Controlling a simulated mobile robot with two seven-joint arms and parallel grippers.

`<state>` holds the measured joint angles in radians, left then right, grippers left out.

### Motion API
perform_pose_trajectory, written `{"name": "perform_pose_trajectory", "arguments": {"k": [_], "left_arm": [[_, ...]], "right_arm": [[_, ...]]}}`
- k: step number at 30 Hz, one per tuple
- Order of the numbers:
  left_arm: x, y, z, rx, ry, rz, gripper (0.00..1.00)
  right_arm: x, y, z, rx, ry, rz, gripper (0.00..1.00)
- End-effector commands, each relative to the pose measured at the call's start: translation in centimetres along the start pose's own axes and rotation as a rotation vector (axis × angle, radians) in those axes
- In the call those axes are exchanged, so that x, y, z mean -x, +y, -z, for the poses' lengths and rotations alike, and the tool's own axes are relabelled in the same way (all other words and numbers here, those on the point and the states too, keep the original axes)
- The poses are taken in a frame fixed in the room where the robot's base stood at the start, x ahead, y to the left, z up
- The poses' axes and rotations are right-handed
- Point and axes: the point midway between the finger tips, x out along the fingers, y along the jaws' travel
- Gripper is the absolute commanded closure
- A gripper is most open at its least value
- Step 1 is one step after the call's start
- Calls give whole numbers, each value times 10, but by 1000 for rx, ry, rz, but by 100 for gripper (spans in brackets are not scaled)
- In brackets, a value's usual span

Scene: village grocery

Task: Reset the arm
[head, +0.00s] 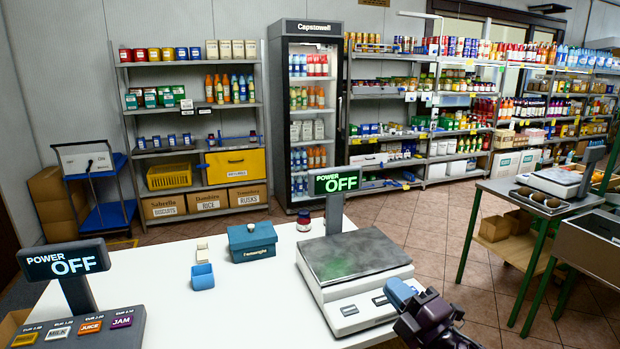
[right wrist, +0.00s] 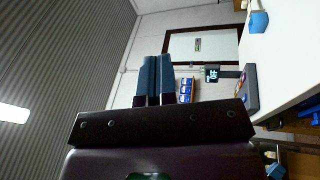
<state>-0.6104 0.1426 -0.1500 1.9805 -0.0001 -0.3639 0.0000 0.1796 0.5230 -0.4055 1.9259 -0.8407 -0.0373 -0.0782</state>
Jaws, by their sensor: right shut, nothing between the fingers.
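My right gripper (head: 404,294) shows in the head view at the lower right, with blue fingers on a dark purple body. It appears in front of the right edge of the counter scale, and I cannot tell its exact height or distance from it. In the right wrist view its two fingers (right wrist: 154,80) lie side by side, shut, with nothing between them. The rest of my right arm is mostly cut off by the bottom of the picture. My left gripper is not in view.
A green-legged table (head: 500,192) stands at right. Tiled floor lies between.

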Motion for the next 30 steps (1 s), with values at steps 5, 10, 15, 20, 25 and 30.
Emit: {"name": "perform_pose_trajectory", "arguments": {"k": [5, 10, 15, 20, 25, 30], "left_arm": [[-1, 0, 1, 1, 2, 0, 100], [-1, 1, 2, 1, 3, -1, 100], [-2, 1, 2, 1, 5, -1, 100], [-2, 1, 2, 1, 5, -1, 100], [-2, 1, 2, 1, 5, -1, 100], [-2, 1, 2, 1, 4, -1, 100]], "right_arm": [[48, -44, -28, -446, -257, 49, 100], [115, -102, -39, -861, -517, 106, 100], [192, -153, -30, -1173, -735, 135, 100], [262, -184, -15, -1305, -894, 129, 100], [316, -204, 3, -1342, -1011, 144, 100], [338, -211, 12, -1350, -1052, 162, 100]]}}
